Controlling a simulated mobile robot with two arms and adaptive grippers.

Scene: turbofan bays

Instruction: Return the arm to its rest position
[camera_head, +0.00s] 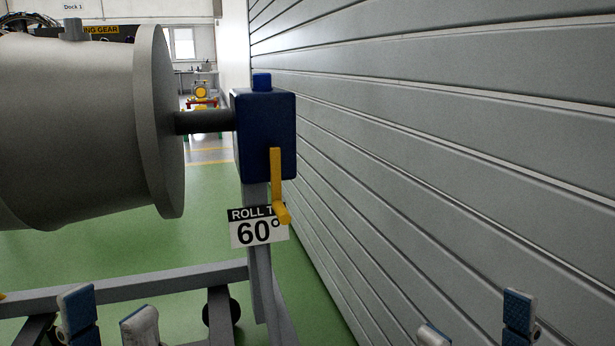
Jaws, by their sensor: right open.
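My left gripper (108,318) shows at the bottom left edge, with two blue and light-grey fingertips apart and nothing seen between them. It stands in front of the grey stand frame. My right gripper (476,322) shows at the bottom right, in front of the grey slatted wall. Its two fingertips are wide apart and empty. Only the finger ends of both grippers are in view; the rest of both arms is below the picture. Both grippers are well below the blue gearbox (265,135) and its yellow crank handle (277,180), and apart from them.
A large grey engine body (75,125) joins the gearbox by a dark shaft (204,121). A "60°" sign (258,233) hangs on the post below. The stand's rail (160,284) crosses the lower left. The slatted wall (450,150) fills the right side. Green floor (150,245) shows beneath.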

